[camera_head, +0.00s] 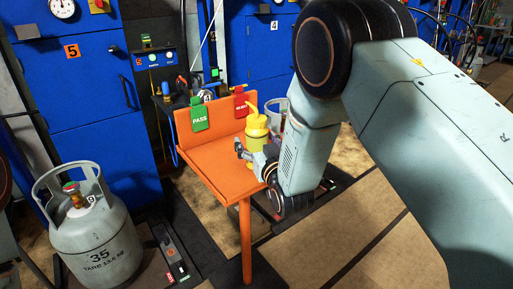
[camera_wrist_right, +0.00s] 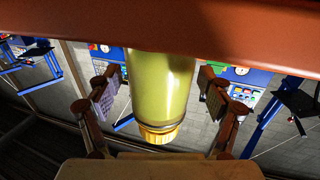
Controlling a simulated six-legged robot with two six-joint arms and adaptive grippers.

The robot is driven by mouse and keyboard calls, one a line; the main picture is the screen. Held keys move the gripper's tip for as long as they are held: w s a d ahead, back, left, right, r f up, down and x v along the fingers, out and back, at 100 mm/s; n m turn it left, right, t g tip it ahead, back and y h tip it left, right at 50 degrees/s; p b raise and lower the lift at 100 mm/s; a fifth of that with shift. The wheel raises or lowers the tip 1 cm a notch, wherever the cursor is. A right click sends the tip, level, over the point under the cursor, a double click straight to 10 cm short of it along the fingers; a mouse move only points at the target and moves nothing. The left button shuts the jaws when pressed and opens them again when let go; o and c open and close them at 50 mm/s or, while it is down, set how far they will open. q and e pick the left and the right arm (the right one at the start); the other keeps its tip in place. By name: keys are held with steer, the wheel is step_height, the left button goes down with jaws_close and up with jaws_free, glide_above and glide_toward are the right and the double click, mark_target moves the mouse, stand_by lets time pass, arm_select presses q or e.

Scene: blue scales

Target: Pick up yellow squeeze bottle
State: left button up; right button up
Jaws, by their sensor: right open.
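The yellow squeeze bottle (camera_head: 257,130) stands upright on the orange table (camera_head: 205,165), near its right side. My right gripper (camera_head: 246,153) is low at the bottle, in front of it. In the right wrist view the bottle (camera_wrist_right: 162,90) hangs upside down in the picture, between the two open fingers of my right gripper (camera_wrist_right: 162,100). Gaps show between the bottle and both fingers. My gripper and wrist hide part of the bottle's lower body in the head view. My left gripper is not in view.
A green PASS tag (camera_head: 200,117) and a red tag (camera_head: 241,103) hang on the table's back panel. A grey container (camera_head: 276,112) is behind the bottle, partly hidden by my arm. A grey gas cylinder (camera_head: 97,235) stands at lower left. Blue cabinets (camera_head: 90,90) line the back.

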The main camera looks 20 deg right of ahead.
steer(key=shift+r, duration=0.1)
steer(key=c, duration=1.5)
